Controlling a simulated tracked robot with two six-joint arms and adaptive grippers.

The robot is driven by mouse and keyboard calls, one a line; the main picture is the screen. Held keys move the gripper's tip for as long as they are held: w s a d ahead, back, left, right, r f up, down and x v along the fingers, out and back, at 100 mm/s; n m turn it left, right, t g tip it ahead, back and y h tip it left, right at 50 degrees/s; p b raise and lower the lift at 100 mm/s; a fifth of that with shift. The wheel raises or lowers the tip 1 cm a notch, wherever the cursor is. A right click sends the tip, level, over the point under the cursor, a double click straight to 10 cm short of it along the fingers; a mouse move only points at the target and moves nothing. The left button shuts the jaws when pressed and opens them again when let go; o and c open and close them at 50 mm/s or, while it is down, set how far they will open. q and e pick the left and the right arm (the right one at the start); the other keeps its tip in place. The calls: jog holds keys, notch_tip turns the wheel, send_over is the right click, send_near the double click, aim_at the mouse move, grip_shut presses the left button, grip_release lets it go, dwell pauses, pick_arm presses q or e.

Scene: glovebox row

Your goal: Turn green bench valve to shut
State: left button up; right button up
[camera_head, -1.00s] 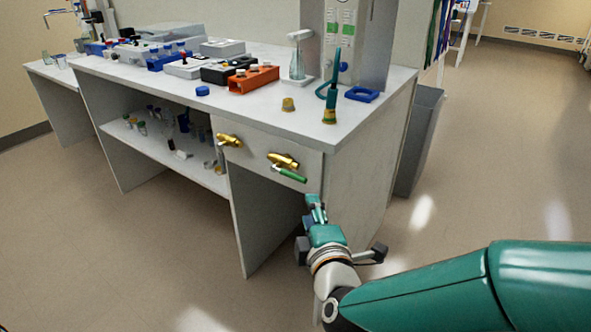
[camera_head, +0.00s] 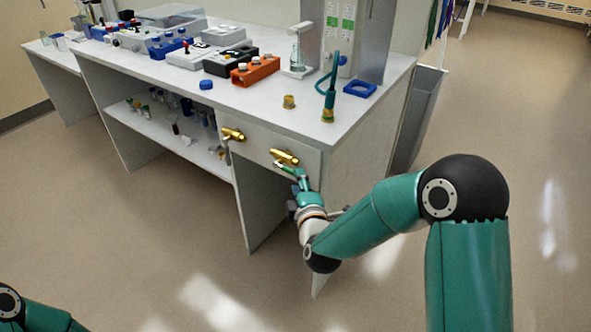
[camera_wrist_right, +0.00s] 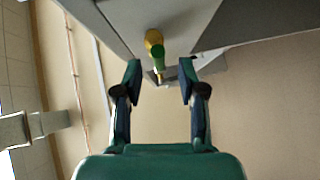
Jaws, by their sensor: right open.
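The green bench valve has a brass body (camera_head: 285,156) on the front panel of the bench, near its right corner. Its green handle is mostly covered by my right gripper (camera_head: 291,171) in the head view. In the right wrist view the green handle (camera_wrist_right: 158,57) points toward the camera, with the brass body (camera_wrist_right: 153,38) behind it. The handle's end lies between the fingertips of my right gripper (camera_wrist_right: 160,70), which is open with a gap on both sides. My left gripper is out of view; only part of my left arm shows at lower left.
A second brass valve (camera_head: 233,134) with a grey handle sits left of the green one. The bench top (camera_head: 222,97) holds an orange rack (camera_head: 255,70), a blue cap (camera_head: 206,84) and a hose fitting (camera_head: 328,108). A grey bin (camera_head: 418,118) stands to the right. The floor in front is clear.

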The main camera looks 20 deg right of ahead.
aim_at(289, 171)
jog(key=shift+w+d+f, duration=0.1)
jog(key=shift+w+f, duration=0.1)
jog(key=shift+w, duration=0.95)
jog(key=shift+w+d+f, duration=0.1)
jog(key=shift+w+f, duration=0.05)
jog(key=shift+w, duration=0.95)
grip_shut()
